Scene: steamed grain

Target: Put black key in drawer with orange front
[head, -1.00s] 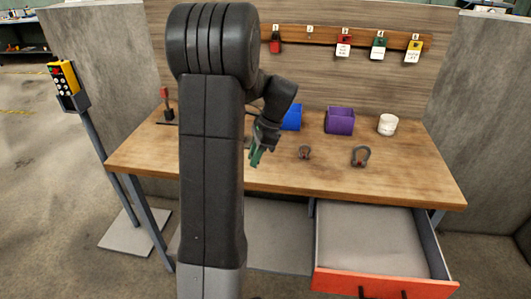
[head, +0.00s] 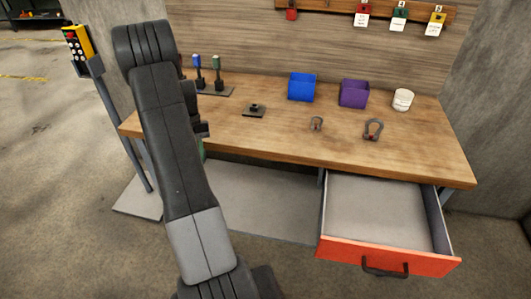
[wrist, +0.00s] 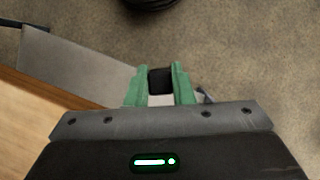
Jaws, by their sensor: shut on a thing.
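The black key (wrist: 160,80) is between the green fingers of my gripper (wrist: 160,88) in the wrist view; only its dark block-like end shows. My gripper is shut on it. In the head view my arm hides most of the gripper; a bit of green shows just in front of the table's front edge, left of the drawer. The drawer with the orange front (head: 345,254) is pulled open under the right side of the table. Its grey inside (head: 385,215) looks empty.
The wooden table (head: 290,135) holds a blue bin (head: 302,87), a purple bin (head: 353,93), a white cup (head: 403,100), two shackles (head: 373,129) and a small black base (head: 254,110). A stand with blue and green handles (head: 217,65) is at the back left.

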